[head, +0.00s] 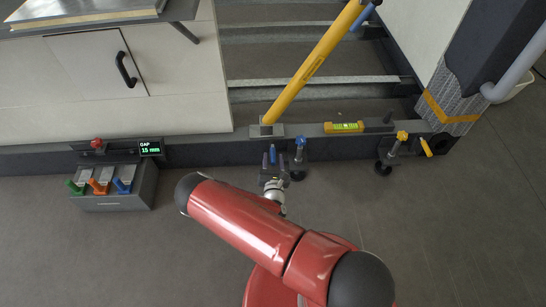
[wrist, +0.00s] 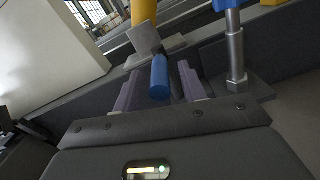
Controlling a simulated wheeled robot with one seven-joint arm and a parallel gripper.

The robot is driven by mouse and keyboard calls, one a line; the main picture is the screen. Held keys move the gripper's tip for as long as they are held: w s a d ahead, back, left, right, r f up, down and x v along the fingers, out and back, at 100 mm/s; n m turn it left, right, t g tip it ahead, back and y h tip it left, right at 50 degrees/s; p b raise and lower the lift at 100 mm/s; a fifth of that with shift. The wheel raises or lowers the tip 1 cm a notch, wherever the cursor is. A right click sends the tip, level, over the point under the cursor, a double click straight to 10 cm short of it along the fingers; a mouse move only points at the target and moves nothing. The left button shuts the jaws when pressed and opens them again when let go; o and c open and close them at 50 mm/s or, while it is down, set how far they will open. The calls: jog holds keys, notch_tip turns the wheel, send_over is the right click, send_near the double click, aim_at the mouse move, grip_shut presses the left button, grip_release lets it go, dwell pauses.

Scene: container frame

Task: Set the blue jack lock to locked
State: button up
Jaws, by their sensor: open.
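The blue jack (head: 299,152) stands at the front edge of the dark sill. It also shows at upper right in the wrist view (wrist: 235,52) as a blue head on a grey metal post. A short blue cylindrical handle (wrist: 160,77), apparently the jack's lock, sticks out toward the camera left of that post. My gripper (head: 272,158) is open, with one finger on either side of this handle.
A yellow-topped jack (head: 402,136) with a yellow handle (head: 426,147) stands to the right. A spirit level (head: 344,127) lies on the sill by the yellow post (head: 312,66). At left, a box holds green, orange and blue levers (head: 122,185); a display (head: 150,149) reads GAP 15 mm.

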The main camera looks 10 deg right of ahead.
jog(key=s, duration=0.6)
jog(key=shift+s+a, duration=0.15)
jog(key=shift+a, duration=0.2)
jog(key=s+d+r+m+g+h, duration=0.2)
jog(key=d+r+m+g+h, duration=0.25)
jog(key=r+m, duration=0.35)
jog(key=s+d+r+m+g+h, duration=0.1)
jog(key=d+r+m+g+h, duration=0.45)
jog(key=r, duration=0.55)
jog(key=s+d+r+m+g+h, duration=0.2)
jog(key=d+r+m+g+h, duration=0.15)
jog(key=r+m+g, duration=0.4)
jog(key=s+a+r+m+t+y+p, duration=0.1)
jog(key=s+a+r+m+t+y, duration=0.1)
jog(key=s+r+m+y, duration=0.3)
jog(key=s+a+r+m+t+y, duration=0.3)
jog(key=s+r+m+y, duration=0.3)
jog(key=s+r+y, duration=0.4)
jog(key=shift+a+p+v, duration=0.35)
jog(key=shift+a+v, duration=0.15)
jog(key=shift+v, duration=2.9)
